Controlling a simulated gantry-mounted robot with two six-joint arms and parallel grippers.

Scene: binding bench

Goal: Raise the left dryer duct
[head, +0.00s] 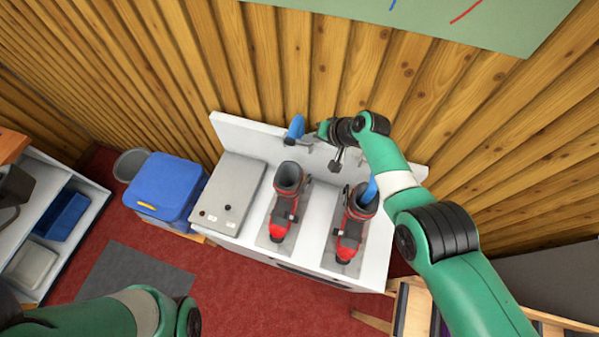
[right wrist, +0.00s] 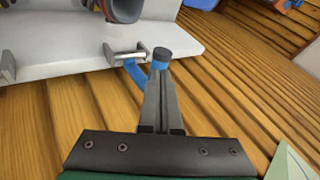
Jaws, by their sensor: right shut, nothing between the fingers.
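The left dryer duct (head: 296,127) is a short blue tube at the back of the white bench. It stands tipped up, clear of the left boot (head: 289,178), whose top is open. In the right wrist view the duct (right wrist: 134,74) shows beside a metal bracket (right wrist: 125,53), partly hidden by my fingers. My right gripper (head: 311,137) is shut and empty, close beside the duct; I cannot tell whether they touch. The right duct (head: 370,190) reaches down into the right boot (head: 354,218). My left gripper is out of view.
The white bench (head: 375,270) has a raised back edge near the wooden wall. A grey box (head: 232,185) sits left of the boots. A blue-lidded bin (head: 166,184) stands further left, by a shelf unit. Red floor lies in front.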

